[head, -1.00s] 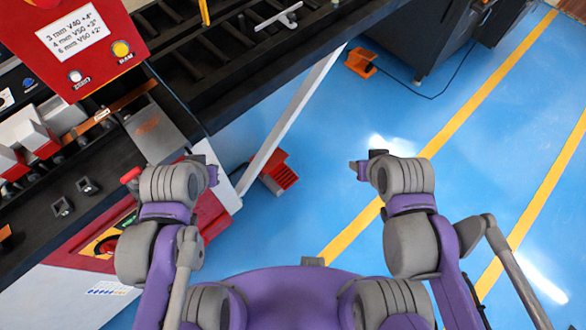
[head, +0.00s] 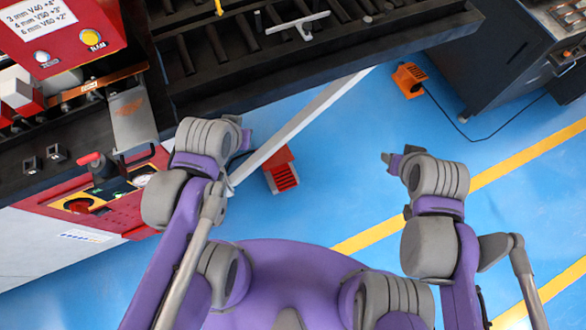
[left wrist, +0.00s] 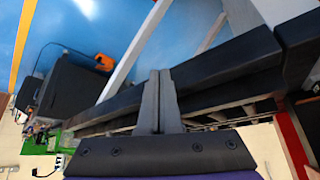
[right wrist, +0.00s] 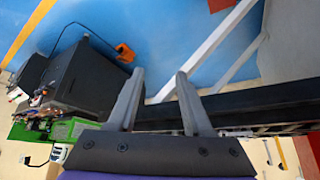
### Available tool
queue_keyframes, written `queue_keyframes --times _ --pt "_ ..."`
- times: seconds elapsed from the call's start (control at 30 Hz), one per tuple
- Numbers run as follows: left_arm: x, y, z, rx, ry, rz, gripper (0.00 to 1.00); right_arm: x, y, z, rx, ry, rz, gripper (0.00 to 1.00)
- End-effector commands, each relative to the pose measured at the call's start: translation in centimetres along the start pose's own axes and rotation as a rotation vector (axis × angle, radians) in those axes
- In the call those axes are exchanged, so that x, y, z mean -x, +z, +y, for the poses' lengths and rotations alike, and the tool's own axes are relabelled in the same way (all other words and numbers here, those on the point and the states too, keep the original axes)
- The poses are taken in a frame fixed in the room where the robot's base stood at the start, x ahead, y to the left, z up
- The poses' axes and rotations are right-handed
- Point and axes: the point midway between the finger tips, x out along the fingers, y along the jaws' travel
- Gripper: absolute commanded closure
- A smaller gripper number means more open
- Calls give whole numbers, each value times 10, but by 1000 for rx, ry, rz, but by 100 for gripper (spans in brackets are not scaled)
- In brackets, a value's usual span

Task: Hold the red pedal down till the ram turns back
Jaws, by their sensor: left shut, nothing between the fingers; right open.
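The red pedal (head: 283,172) lies on the blue floor in the head view, a red box with a slotted face, just right of the machine's pale leg. My left gripper (head: 246,140) is up and to the left of the pedal, apart from it. Its fingers (left wrist: 158,100) are together and empty in the left wrist view. My right gripper (head: 388,160) hangs over open floor well to the right of the pedal. Its fingers (right wrist: 155,100) stand apart with nothing between them. The ram is not clearly identifiable; a red panel has a yellow lamp marked RAM (head: 92,38).
The bender's black roller bed (head: 330,60) fills the top. Its pale diagonal leg (head: 300,120) runs close to my left gripper. An orange pedal (head: 409,79) on a cable lies by a dark cabinet (head: 500,60). A red control panel (head: 110,200) stands left.

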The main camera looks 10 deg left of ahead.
Motion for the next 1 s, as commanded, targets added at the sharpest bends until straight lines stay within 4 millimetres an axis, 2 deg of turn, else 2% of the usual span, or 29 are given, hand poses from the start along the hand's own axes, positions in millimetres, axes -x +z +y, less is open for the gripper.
queue_keyframes --times 0.4,0.5,0.63,0.77,0.9,1.0 --pt "0 1 0 0 0 -1 100 0 1 0 0 0 -1 50" --pt "-2 2 0 7 0 -5 100 -1 3 0 0 0 -4 34" --pt "-17 12 1 78 0 -42 100 -13 24 0 0 0 -28 32" --pt "-60 25 3 256 -10 -111 100 -40 64 0 0 0 -65 32" --pt "-129 32 7 520 -42 -183 100 -74 103 0 0 0 -94 32" --pt "-182 34 11 711 -75 -224 100 -95 123 0 0 0 -105 32"
